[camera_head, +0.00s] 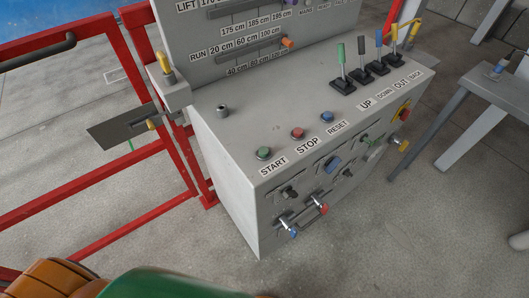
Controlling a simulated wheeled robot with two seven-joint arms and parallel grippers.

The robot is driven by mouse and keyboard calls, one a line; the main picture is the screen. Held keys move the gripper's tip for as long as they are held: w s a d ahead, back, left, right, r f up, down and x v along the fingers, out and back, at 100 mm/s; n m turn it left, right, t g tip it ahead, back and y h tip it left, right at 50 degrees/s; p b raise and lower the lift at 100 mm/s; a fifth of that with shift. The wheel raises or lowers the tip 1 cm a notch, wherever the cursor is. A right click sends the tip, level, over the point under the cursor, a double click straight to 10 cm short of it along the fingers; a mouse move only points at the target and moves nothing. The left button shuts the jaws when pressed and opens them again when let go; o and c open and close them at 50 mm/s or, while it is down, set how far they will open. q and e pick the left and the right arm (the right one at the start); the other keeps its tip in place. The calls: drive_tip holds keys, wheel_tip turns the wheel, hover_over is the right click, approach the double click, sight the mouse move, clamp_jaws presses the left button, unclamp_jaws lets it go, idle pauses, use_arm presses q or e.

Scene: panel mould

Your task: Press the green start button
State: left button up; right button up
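The green start button (264,153) sits on the sloped top of the grey control panel (235,125), near its front left corner. A "START" label (273,166) lies just in front of it. The button looks raised, and nothing covers or touches it. Neither of my grippers shows in this view.
A red stop button (298,133) and a blue reset button (327,117) stand to the right. Several levers (341,57) rise farther right. Knobs and switches (317,203) jut from the front face. A red rail frame (135,85) stands left; a grey table (470,90) stands right.

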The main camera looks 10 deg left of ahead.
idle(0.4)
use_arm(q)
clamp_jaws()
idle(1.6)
